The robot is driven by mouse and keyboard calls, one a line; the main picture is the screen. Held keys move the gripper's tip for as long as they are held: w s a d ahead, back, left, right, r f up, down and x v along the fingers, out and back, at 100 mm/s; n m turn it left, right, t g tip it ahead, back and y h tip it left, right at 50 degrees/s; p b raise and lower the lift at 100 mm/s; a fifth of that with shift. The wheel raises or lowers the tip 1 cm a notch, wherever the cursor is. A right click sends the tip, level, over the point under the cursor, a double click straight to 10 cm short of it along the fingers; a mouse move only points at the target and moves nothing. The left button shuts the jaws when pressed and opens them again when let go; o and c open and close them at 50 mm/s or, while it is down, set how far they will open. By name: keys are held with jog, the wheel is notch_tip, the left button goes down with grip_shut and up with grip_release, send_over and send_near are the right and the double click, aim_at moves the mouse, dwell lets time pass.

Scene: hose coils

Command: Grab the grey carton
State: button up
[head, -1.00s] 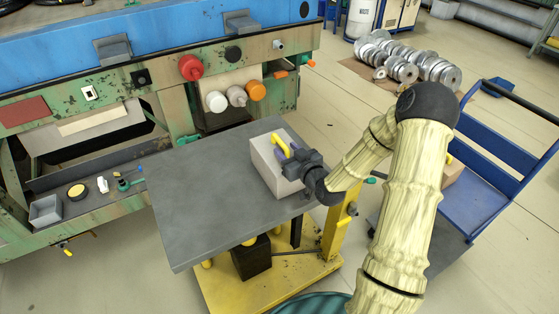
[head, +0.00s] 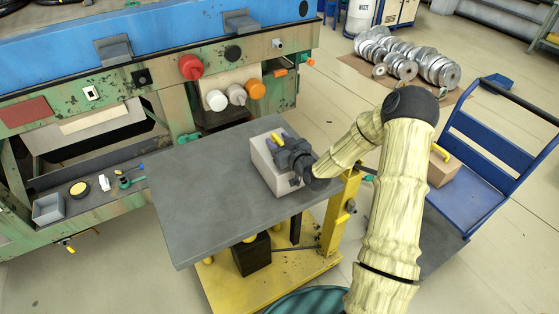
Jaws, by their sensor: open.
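The grey carton (head: 264,168) stands on the dark grey top of the lift table (head: 200,205), near its right side. A yellow handle (head: 276,138) shows on the carton's top, partly hidden by my gripper. My gripper (head: 282,136) is over the carton's top, reaching in from the right, with its purple fingertips close to the handle. It is open. Whether the fingers straddle the handle or touch it cannot be told, since the gripper body covers much of the top.
A brown carton (head: 443,168) with a yellow handle sits on a blue cart (head: 470,195) at the right. A green and blue machine (head: 150,85) borders the table at the back left. Metal rollers (head: 405,65) lie behind. The table's left part is clear.

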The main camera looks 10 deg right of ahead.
jog(key=shift+c, duration=0.2)
grip_shut()
dwell(0.9)
dwell(0.4)
jog(key=shift+w+r, duration=0.1)
jog(key=shift+r, duration=0.05)
